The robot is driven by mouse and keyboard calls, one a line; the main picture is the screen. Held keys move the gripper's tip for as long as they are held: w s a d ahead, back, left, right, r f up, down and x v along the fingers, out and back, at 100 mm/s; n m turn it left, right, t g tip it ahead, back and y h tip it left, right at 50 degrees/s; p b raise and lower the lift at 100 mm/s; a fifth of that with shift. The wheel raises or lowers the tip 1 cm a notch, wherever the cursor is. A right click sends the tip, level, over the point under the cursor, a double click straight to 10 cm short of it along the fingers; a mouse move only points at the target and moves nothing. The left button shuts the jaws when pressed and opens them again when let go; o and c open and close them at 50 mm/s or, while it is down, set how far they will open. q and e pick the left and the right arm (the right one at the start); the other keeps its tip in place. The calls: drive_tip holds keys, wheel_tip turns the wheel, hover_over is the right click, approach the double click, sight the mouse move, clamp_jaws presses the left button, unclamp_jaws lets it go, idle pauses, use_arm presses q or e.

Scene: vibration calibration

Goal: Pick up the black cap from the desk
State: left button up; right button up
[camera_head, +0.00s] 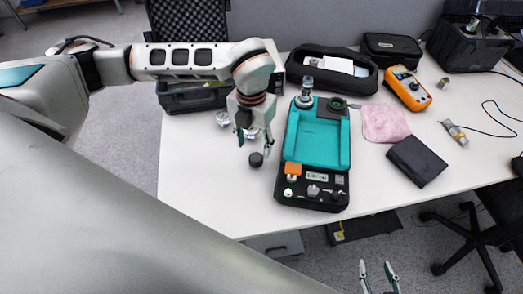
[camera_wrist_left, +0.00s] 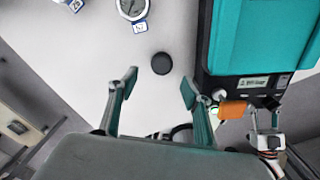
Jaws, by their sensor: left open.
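The small round black cap (camera_head: 256,159) lies on the white desk (camera_head: 200,190), just left of the teal-and-black calibration device. It also shows in the left wrist view (camera_wrist_left: 161,63), a little beyond the fingertips. My left gripper (camera_head: 254,143) points down just above and behind the cap in the head view. Its fingers are apart with nothing between them, as the left wrist view also shows (camera_wrist_left: 159,84). My right gripper (camera_head: 376,266) is at the bottom edge, off the desk, with its fingers apart and empty.
The calibration device (camera_head: 292,187) stands close to the right of the cap. Round metal gauges (camera_head: 222,118) lie behind my left gripper. A black case (camera_head: 330,62), an orange meter (camera_head: 407,88), a pink cloth (camera_head: 385,122) and a black box (camera_head: 416,160) lie further right. The front left desk is clear.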

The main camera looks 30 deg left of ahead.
sight(256, 158)
use_arm(q)
drive_tip(key=shift+s+f, duration=0.2)
drive_tip(key=shift+f, duration=0.75)
drive_tip(key=shift+w+d+f, duration=0.1)
drive_tip(key=shift+w+f, duration=0.15)
drive_tip(key=shift+f, duration=1.1)
drive_tip(key=shift+w+f, duration=0.2)
drive_tip(key=shift+f, duration=1.15)
drive_tip(key=c, duration=1.2)
